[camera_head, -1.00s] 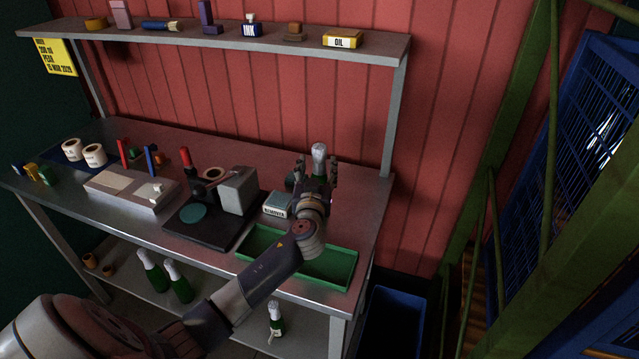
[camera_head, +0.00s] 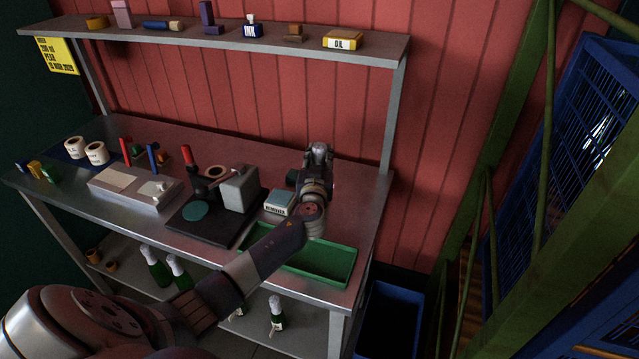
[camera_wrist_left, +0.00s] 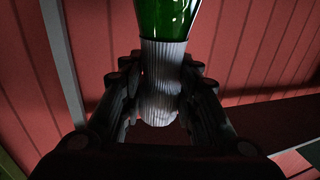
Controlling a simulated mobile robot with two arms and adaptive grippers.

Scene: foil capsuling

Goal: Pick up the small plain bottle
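A green glass bottle (camera_wrist_left: 167,18) with a ribbed silver foil neck (camera_wrist_left: 162,85) fills the middle of the left wrist view. The neck lies between the fingers of my left gripper (camera_wrist_left: 162,68), which press against it from both sides. In the head view my left gripper (camera_head: 319,155) is at the back right of the workbench, and a silvery top shows at its fingertips. The bottle's body is hidden there by the hand, and no label shows on the part in view. My right gripper is not in view.
A green tray (camera_head: 338,277) lies at the bench's front right, under my forearm. A small labelled box (camera_head: 279,202) and a black-based press (camera_head: 240,190) stand to the left. Foil-necked bottles (camera_head: 277,312) stand on the lower shelf. An upper shelf (camera_head: 220,38) runs above.

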